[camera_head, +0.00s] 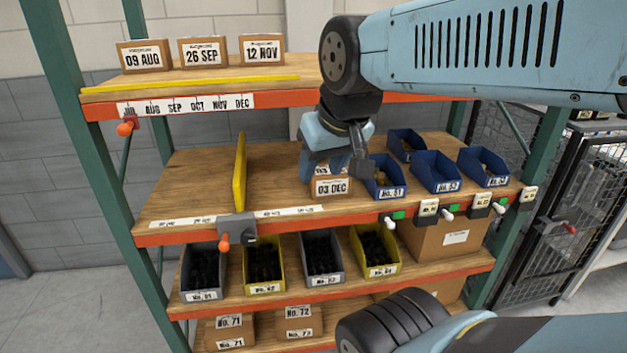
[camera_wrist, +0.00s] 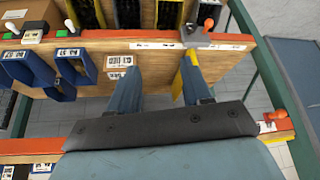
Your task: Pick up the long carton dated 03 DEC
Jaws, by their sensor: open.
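The carton dated 03 DEC (camera_head: 331,187) sits on the middle shelf, left of the blue bins, with its dated end at the shelf's front edge. My gripper (camera_head: 338,166) is above and behind that end and hides much of the carton's length. In the wrist view, the carton (camera_wrist: 119,61) shows beside the left finger, partly covered by it. My gripper (camera_wrist: 160,70) is open there, with bare shelf board between the fingers. I cannot tell whether a finger touches the carton.
A yellow divider (camera_head: 240,172) stands left of the carton on the middle shelf. A blue bin (camera_head: 385,178) stands close on its right.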

